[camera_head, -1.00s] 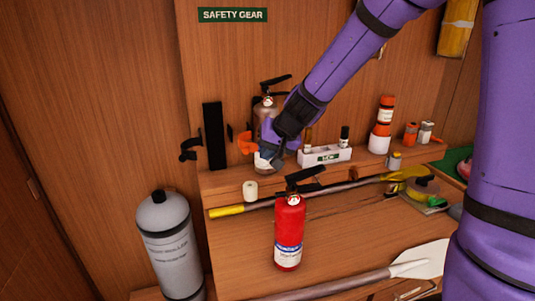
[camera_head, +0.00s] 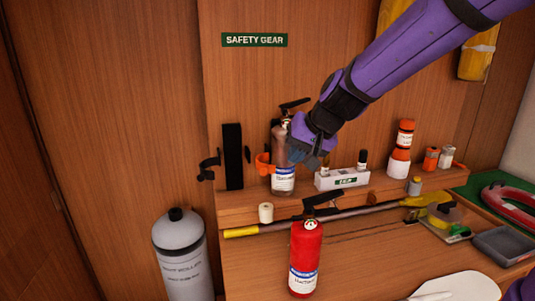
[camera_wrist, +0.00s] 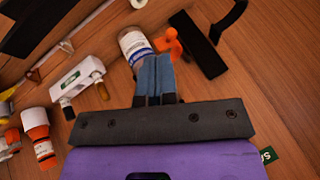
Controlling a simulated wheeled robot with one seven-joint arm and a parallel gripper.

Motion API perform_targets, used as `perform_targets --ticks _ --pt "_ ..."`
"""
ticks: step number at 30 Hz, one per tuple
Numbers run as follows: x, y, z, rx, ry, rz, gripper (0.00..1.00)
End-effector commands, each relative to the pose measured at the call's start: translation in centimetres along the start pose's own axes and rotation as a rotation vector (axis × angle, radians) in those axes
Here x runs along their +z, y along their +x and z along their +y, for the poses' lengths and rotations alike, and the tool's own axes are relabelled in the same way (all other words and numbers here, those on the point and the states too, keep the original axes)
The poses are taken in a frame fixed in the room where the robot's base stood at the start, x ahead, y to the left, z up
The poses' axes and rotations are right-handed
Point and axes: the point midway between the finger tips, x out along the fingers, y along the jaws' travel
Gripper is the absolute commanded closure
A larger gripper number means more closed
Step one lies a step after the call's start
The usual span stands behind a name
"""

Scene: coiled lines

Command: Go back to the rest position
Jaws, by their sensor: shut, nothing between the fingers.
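My gripper (camera_head: 306,158) is at the end of my purple arm, in front of the wooden back panel and just right of a grey-brown extinguisher (camera_head: 283,180). Its blue fingers also show in the wrist view (camera_wrist: 154,80), pressed together with nothing between them. The grey-brown extinguisher stands upright on the ledge beside an orange clip (camera_head: 263,163); its white and blue label shows in the wrist view (camera_wrist: 136,46), just beyond the fingertips. My gripper partly covers its upper body. A red extinguisher (camera_head: 306,262) stands upright on the lower bench.
A white holder (camera_head: 342,179) with small bottles stands right of my gripper. Orange-and-white flares (camera_head: 402,145) stand farther right. A yellow-ended pole (camera_head: 345,213) lies along the bench. A grey cylinder (camera_head: 183,255) stands at left.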

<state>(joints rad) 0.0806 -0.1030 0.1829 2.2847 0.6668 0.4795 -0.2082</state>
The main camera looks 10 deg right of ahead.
Motion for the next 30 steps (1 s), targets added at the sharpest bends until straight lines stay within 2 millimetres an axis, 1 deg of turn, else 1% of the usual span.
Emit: perform_targets --ticks 4,5,8,12,14,15,21,24,27,30 --pt "0.4 -0.9 0.1 0.006 -0.016 0.001 1.0" --pt "0.7 -1.3 0.1 0.009 -0.023 0.001 1.0" --pt "2.0 -3.5 0.4 0.029 -0.062 -0.002 1.0" --pt "4.8 -7.3 1.4 0.076 -0.131 -0.011 1.0" --pt "6.1 -8.8 2.0 0.099 -0.157 -0.016 1.0" --pt "6.9 -9.8 2.5 0.116 -0.172 -0.017 1.0" --pt "11.3 -14.4 5.2 0.209 -0.239 -0.024 1.0" --pt "13.3 -16.1 6.6 0.254 -0.259 -0.026 1.0" --pt "14.8 -17.4 7.8 0.292 -0.272 -0.027 1.0" --pt "15.8 -18.2 8.7 0.318 -0.28 -0.027 1.0"
